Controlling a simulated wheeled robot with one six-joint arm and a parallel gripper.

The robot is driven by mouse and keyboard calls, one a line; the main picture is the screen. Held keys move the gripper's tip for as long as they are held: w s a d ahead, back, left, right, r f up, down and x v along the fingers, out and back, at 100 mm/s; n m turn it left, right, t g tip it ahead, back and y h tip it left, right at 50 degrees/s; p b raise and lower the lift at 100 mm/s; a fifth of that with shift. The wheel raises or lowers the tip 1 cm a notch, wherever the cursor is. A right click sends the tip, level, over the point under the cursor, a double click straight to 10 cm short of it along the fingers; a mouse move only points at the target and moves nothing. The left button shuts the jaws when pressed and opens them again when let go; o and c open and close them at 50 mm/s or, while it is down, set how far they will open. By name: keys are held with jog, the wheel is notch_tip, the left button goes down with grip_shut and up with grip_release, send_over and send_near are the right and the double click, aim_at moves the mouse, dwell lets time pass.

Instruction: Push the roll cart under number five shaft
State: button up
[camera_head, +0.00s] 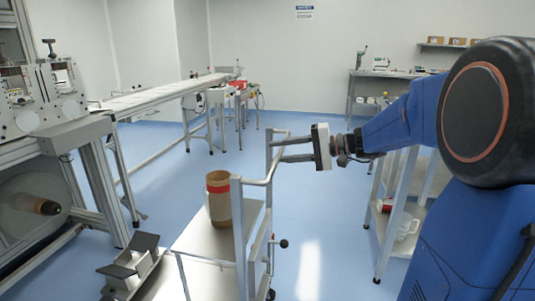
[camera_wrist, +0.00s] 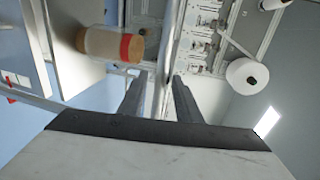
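The roll cart (camera_head: 200,238) stands in the lower middle of the head view, with a grey tubular handle (camera_head: 257,183) on its right side. A brown roll with a red band (camera_head: 219,205) stands upright on its top; it also shows in the wrist view (camera_wrist: 103,44). My gripper (camera_head: 277,150) is at the handle, with its two fingers apart. In the wrist view the fingers (camera_wrist: 160,77) are spread, and a handle bar (camera_wrist: 172,40) runs up from between their tips; contact cannot be told. A dark-tipped shaft (camera_head: 42,206) shows low on the machine at left; no number is readable.
The converter machine (camera_head: 60,100) fills the left side. A small angled metal stand (camera_head: 132,265) is on the floor left of the cart. A shelf cart (camera_head: 398,215) stands at right. A long table (camera_head: 165,93) runs behind. Blue floor is clear behind the cart.

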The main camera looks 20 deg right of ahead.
jog(key=shift+x, duration=2.15)
grip_shut()
